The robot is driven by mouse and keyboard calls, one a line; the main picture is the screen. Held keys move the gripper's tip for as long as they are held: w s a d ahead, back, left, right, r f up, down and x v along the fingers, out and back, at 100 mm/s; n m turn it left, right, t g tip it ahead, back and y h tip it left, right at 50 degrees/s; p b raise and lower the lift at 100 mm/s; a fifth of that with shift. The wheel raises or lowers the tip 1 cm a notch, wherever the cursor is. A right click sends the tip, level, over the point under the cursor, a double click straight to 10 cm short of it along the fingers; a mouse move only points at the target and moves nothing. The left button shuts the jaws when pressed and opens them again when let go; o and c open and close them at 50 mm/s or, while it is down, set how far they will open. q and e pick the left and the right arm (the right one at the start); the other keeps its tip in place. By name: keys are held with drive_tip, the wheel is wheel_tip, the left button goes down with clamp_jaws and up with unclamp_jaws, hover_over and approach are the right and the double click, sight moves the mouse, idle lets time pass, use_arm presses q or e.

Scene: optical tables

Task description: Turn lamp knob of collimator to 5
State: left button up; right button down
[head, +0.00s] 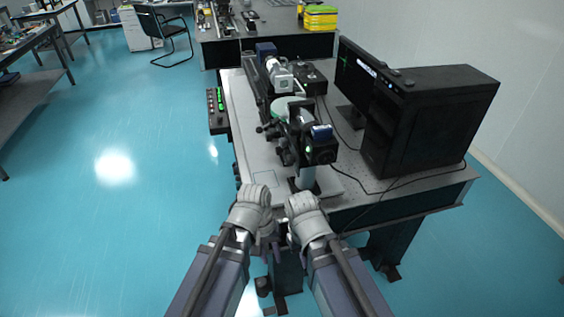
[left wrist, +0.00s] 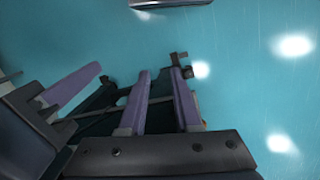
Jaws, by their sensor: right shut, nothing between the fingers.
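A long optical instrument, which appears to be the collimator (head: 282,76), stands on a pale base plate (head: 243,122) on the near table. Its white barrel is at the far end, and a dark head with a small green light (head: 320,150) is at the near end. I cannot make out the lamp knob or its marks. My left gripper (head: 274,248) is below the table's near edge, short of the instrument. Its fingers (left wrist: 160,72) show apart and empty in the left wrist view. My right gripper (head: 292,242) is beside it, shut and empty.
A black computer case (head: 428,115) and a monitor (head: 356,75) stand on the right of the table. A black box with green lights (head: 216,108) is at the left edge. Cables lie on the table. The blue floor (head: 140,210) to the left is clear.

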use_arm(q)
drive_tip(key=shift+o, duration=1.4)
drive_tip(key=w+n+h, duration=0.1)
drive_tip(key=n, duration=0.1)
drive_tip(key=w+d+r+n+h, duration=0.1)
drive_tip(key=n+h, duration=0.1)
drive_tip(key=w+d+r+n+h, duration=0.1)
drive_tip(key=w+n, duration=0.1)
drive_tip(key=shift+h+b, duration=0.3)
drive_tip(key=shift+b, duration=0.05)
drive_tip(key=shift+o, duration=1.2)
drive_tip(key=w+r+n+t+h, duration=0.1)
drive_tip(key=w+r+n+h, duration=0.3)
drive_tip(key=n, duration=0.2)
drive_tip(key=shift+w+r+n+b, duration=0.2)
drive_tip(key=shift+r+n+b, duration=0.1)
drive_tip(key=shift+r+b, duration=0.1)
drive_tip(key=n+t+h, duration=0.5)
drive_tip(key=n+h, duration=0.2)
drive_tip(key=n, duration=0.4)
approach(286, 160)
drive_tip(key=shift+m, duration=0.3)
drive_tip(key=shift+f+b+x, duration=0.1)
drive_tip(key=shift+b+x, duration=0.15)
drive_tip(key=shift+x, duration=1.9)
drive_tip(key=shift+f+b+x, duration=0.15)
drive_tip(key=shift+b+x, duration=0.05)
drive_tip(key=shift+x, duration=1.95)
